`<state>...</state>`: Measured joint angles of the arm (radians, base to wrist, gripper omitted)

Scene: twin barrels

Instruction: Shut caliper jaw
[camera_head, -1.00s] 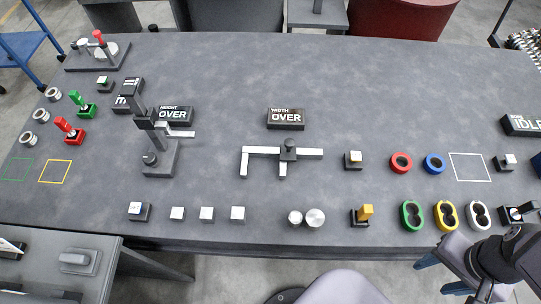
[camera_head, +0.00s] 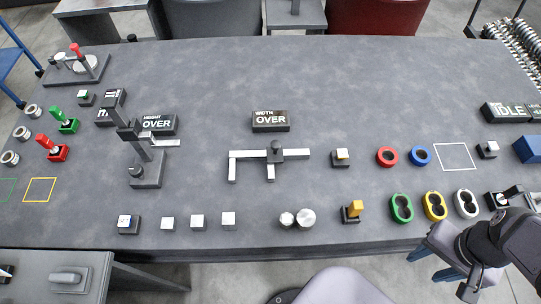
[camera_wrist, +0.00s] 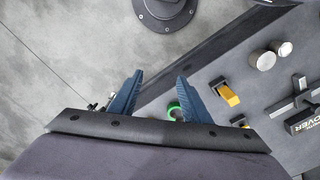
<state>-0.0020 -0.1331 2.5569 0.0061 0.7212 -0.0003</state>
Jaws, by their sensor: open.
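The caliper lies on the grey table in the head view, with a pale beam (camera_head: 300,153), a fixed jaw at its left end and a dark sliding block (camera_head: 275,150) whose short jaw points toward the table's front. A clear gap separates the two jaws. Part of the caliper (camera_wrist: 296,102) also shows at the right edge of the wrist view. My gripper (camera_wrist: 160,76) is open and empty, with blue fingers spread, over the floor and table edge. It is well away from the caliper.
A sign reading WIDTH OVER (camera_head: 270,121) stands behind the caliper. Two silver cylinders (camera_head: 305,219), a yellow-handled switch (camera_head: 353,211) and coloured double rings (camera_head: 434,205) line the front edge. A height gauge (camera_head: 147,167) stands to the left. The table's back middle is clear.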

